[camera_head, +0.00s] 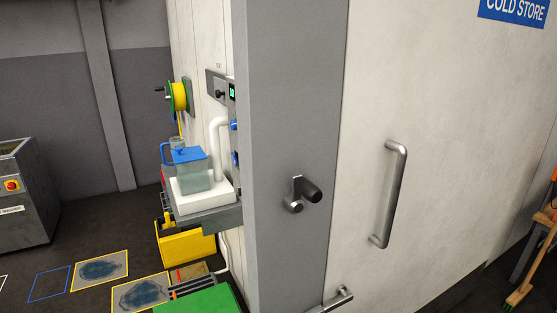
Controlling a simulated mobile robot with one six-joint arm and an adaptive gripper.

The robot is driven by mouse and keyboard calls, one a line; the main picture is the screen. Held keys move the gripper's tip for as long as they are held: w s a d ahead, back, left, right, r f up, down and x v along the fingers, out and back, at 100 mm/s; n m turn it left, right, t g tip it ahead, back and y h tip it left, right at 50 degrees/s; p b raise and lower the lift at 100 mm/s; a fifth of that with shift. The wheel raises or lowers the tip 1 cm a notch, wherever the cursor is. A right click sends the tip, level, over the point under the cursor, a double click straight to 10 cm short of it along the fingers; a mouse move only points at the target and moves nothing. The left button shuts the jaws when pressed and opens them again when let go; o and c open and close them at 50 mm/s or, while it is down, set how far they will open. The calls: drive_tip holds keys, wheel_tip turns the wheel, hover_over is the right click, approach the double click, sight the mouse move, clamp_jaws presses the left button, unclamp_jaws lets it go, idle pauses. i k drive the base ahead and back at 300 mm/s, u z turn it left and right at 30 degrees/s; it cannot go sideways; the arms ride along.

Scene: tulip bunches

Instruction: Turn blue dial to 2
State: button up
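Two small blue parts show on the wall unit beside the grey door post, an upper one (234,125) and a lower one (236,158). Both are seen nearly edge-on and are partly cut off by the post. I cannot tell which is the blue dial, and no numbers or pointer can be read. A small green display (232,91) is above them. My gripper is not in view.
The grey post (290,110) blocks part of the wall unit. A large pale door has a long handle (397,195).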

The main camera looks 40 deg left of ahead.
sight(232, 123)
drive_tip(key=z, duration=0.15)
drive_tip(key=k, duration=1.4)
drive_tip(key=u, duration=1.4)
drive_tip(key=i, duration=0.95)
drive_tip(key=z, duration=0.1)
